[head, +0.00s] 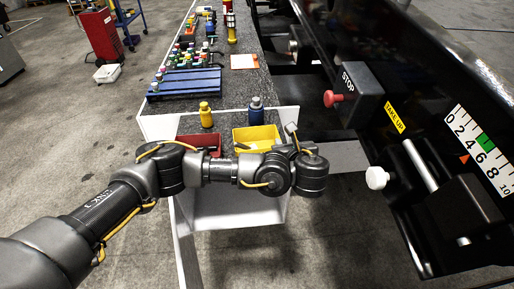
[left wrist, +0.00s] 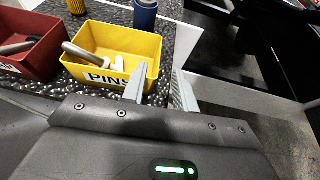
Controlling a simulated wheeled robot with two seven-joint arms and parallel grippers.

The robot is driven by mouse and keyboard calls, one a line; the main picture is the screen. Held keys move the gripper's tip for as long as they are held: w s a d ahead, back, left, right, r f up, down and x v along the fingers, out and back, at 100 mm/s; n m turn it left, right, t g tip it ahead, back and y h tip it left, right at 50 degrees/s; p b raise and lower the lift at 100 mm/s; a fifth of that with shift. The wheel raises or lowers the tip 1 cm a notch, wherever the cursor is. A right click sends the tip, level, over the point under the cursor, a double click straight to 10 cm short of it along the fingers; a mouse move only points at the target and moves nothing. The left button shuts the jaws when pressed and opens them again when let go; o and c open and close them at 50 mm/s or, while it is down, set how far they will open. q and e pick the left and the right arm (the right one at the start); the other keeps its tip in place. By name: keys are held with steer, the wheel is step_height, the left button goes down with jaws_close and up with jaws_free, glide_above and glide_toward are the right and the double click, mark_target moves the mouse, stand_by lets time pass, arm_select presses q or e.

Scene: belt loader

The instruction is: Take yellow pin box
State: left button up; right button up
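The yellow pin box (head: 249,135) stands on the speckled shelf, with a "PINS" label on its front and grey pins inside. In the left wrist view the yellow pin box (left wrist: 120,38) is just ahead of my left gripper (left wrist: 158,82). The fingers are apart, at the box's near right corner. One finger overlaps the box in the picture and the other is right of it; I cannot tell if either touches. In the head view my left gripper (head: 292,134) is at the box's right side, and my arm hides the box's lower front. My right gripper is not in view.
A red box (head: 199,143) stands left of the yellow one. A yellow bottle (head: 206,115) and a blue bottle (head: 256,110) stand behind. The black machine with a red stop button (head: 334,99) and white knob (head: 377,178) is at right.

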arm_select(q)
steer(key=x, duration=0.4)
steer(key=shift+a, duration=0.1)
steer(key=shift+w+f, duration=0.15)
steer(key=shift+w, duration=0.2)
steer(key=shift+w+a+f, duration=0.1)
steer(key=shift+w+f, duration=0.1)
steer(key=shift+w, duration=0.1)
steer(key=x, duration=0.2)
steer(key=p+x, duration=0.1)
steer(key=shift+w+f, duration=0.2)
steer(key=shift+f, duration=0.25)
steer(key=shift+w+a+f, duration=0.1)
steer(key=shift+w+f, duration=0.1)
steer(key=shift+w, duration=0.2)
jaws_close()
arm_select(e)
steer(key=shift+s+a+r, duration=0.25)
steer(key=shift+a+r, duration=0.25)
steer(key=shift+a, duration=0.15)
